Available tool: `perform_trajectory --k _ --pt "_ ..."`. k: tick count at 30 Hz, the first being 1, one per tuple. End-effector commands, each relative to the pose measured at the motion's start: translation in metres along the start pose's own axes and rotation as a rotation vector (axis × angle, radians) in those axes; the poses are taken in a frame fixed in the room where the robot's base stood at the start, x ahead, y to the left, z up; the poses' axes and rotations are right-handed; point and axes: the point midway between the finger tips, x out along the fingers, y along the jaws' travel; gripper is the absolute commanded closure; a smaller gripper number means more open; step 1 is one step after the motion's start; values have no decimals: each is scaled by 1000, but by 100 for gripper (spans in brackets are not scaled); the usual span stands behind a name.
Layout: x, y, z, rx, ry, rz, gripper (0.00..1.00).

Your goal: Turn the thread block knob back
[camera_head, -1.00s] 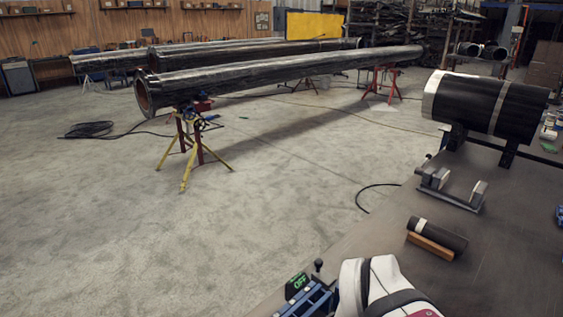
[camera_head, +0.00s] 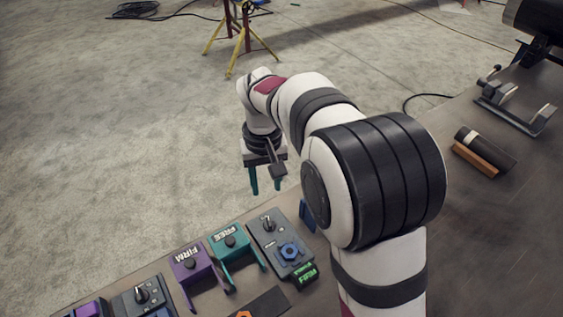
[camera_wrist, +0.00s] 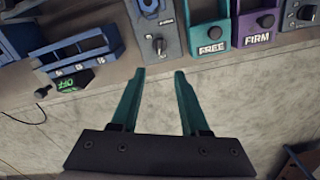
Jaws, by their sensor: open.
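A grey block (camera_head: 280,247) with a black knob (camera_head: 267,223) and a blue hexagonal piece (camera_head: 290,251) stands on the bench. In the wrist view the same block (camera_wrist: 170,20) shows its knob (camera_wrist: 160,46) above the gap between my fingertips. A similar grey block (camera_head: 134,303) with a knob (camera_head: 141,295) stands farther left; I cannot tell from a label which is the thread block. My gripper (camera_head: 267,191), with teal fingers, is open and empty, pointing down just beyond the block. In the wrist view its fingertips (camera_wrist: 160,73) are apart from the knob.
Between the two blocks stand a teal FREE holder (camera_head: 230,241) and a purple FIRM holder (camera_head: 190,263). A green display reading OFF (camera_wrist: 66,85) sits by a blue rack (camera_wrist: 75,50). A dark cylinder on a wooden rest (camera_head: 475,158) lies at right.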

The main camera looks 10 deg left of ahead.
Motion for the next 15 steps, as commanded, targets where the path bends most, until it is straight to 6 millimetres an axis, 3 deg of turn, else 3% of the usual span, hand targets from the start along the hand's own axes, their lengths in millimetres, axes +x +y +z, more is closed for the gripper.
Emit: perform_trajectory --k 9,15 --pt "92 1 2 4 -5 0 55" --pt "131 1 2 5 -2 0 55"
